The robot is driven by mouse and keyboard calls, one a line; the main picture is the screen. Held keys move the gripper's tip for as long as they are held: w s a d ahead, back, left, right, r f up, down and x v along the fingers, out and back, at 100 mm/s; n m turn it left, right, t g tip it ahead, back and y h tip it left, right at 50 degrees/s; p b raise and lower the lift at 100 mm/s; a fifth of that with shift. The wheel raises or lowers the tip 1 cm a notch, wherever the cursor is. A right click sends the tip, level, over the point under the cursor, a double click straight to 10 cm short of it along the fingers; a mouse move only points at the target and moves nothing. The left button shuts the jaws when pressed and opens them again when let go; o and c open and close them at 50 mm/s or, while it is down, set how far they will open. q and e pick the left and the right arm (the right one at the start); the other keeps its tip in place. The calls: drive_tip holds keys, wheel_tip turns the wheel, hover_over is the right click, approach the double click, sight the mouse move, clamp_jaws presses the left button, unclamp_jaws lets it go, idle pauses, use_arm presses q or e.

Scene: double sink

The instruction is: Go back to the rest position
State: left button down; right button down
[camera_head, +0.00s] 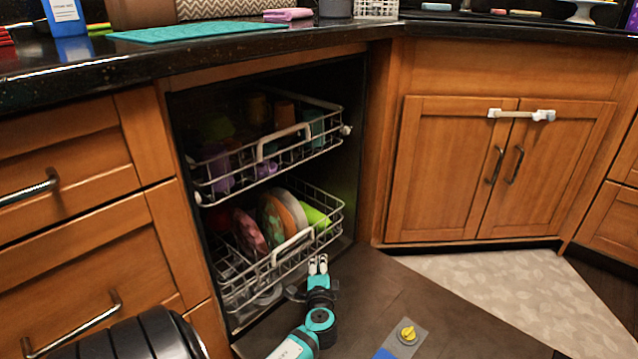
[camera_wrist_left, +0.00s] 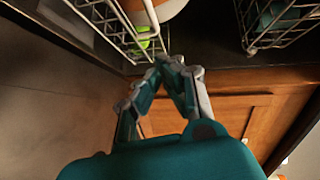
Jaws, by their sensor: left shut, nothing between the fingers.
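My left gripper (camera_head: 318,266) is in front of the lower dishwasher rack (camera_head: 262,285), above the lowered dishwasher door (camera_head: 440,318). Its teal arm comes up from the bottom of the head view. In the left wrist view its two fingers (camera_wrist_left: 168,64) meet at the tips, shut with nothing between them. A rack's wire edge with an orange round dish (camera_wrist_left: 165,10) and a green item (camera_wrist_left: 143,38) shows beyond the tips; I cannot tell whether the fingers touch the rack. My right gripper is not in view.
The upper rack (camera_head: 270,150) holds cups; the lower holds plates (camera_head: 280,215). Wooden drawers (camera_head: 70,180) stand left, a cabinet with a white latch (camera_head: 520,114) right. The dark counter (camera_head: 200,50) runs above. A patterned rug (camera_head: 520,290) lies right of the door.

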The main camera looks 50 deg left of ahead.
use_arm(q)
drive_tip(key=shift+s+d, duration=0.2)
drive_tip(key=shift+d, duration=0.05)
